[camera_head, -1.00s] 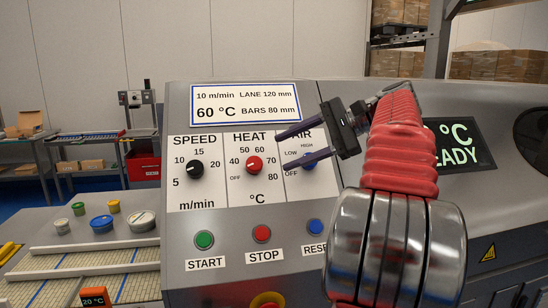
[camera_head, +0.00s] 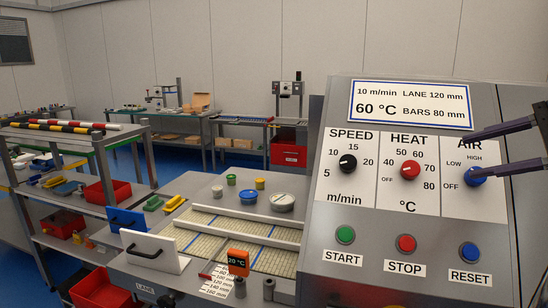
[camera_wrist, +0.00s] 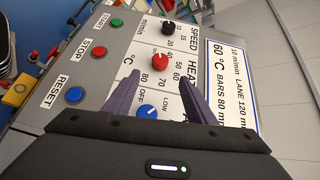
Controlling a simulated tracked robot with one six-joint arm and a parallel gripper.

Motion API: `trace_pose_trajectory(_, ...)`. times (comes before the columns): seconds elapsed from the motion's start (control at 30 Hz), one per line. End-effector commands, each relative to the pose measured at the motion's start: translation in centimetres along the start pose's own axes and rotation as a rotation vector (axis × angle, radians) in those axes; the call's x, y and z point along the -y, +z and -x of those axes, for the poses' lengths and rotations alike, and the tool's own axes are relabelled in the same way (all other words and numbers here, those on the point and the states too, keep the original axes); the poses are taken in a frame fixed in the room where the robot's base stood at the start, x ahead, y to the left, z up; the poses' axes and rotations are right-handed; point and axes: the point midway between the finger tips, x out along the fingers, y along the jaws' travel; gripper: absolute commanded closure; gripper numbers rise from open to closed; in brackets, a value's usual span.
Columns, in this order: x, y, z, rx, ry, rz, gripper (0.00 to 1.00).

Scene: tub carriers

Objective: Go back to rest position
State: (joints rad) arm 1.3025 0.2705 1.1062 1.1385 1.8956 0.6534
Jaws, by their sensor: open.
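My gripper (camera_head: 475,155) is open and empty at the right edge of the head view, in front of the AIR part of the control panel (camera_head: 325,210). In the wrist view its two purple fingers (camera_wrist: 160,85) stand apart over the panel. The blue AIR knob (camera_head: 476,179) shows beside the lower finger; it also shows near the fingers in the wrist view (camera_wrist: 148,112). I cannot tell whether a finger touches it. The fingers partly cover the AIR label. Most of my arm is out of the head view.
The red HEAT knob (camera_head: 410,169) and black SPEED knob (camera_head: 348,163) sit left of the AIR knob. START (camera_head: 346,235), STOP (camera_head: 407,243) and RESET (camera_head: 469,251) buttons are below. A conveyor (camera_head: 225,230) lies left of the panel. A shelf cart (camera_head: 60,175) stands farther left.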

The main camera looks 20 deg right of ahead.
Motion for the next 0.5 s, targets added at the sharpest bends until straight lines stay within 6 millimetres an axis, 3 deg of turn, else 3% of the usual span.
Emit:
trace_pose_trajectory(0.13, 0.0, 0.3, -0.7, -0.002, 0.01, 0.006, 0.5)
trace_pose_trajectory(0.23, -0.1, 1.1, -2.5, -0.007, 0.034, 0.022, 0.5)
trace_pose_trajectory(0.5, -2.3, 5.1, -10.6, -0.044, 0.166, 0.13, 0.5)
